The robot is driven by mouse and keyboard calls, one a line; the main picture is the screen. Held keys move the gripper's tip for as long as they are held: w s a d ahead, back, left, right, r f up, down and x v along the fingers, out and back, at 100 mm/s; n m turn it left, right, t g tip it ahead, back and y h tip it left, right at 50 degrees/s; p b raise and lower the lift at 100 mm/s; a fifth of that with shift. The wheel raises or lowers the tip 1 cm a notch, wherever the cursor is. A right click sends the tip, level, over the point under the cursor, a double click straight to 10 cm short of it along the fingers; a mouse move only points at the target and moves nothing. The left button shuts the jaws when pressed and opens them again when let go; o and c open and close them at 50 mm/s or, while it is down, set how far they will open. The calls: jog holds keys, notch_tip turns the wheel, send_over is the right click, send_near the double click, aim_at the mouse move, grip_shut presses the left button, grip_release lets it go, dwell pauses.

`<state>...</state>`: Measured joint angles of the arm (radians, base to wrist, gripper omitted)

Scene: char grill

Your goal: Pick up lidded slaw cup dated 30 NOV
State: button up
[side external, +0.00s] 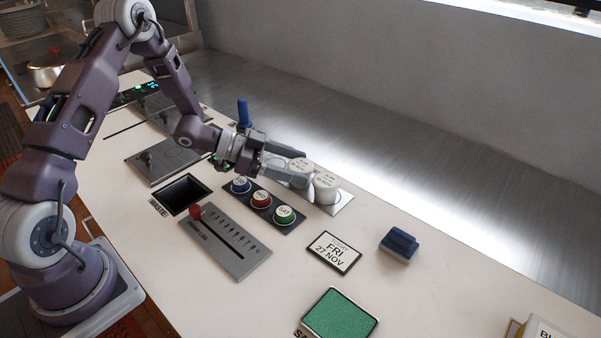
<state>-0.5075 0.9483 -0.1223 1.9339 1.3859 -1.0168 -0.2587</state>
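Two white lidded cups stand close together on a pale plate (346,200) near the back of the counter. The nearer, right cup (326,188) shows whole; the left cup (300,168) is partly hidden by my gripper. Both lids carry small dark print too small to read, so I cannot tell which is dated 30 NOV. My gripper (301,166) reaches in from the left, fingers spread, with the left cup at or between the fingertips. I cannot tell whether a finger touches it.
A panel of blue, red and green buttons (262,201), a slider panel (228,243) and a dark bin opening (182,194) lie nearer my base. A date sign (334,252) reads FRI 27 NOV. A blue block (398,245) and green pad (340,314) lie right.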

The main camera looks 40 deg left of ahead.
jog(key=c, duration=1.1)
jog(key=shift+r, duration=0.1)
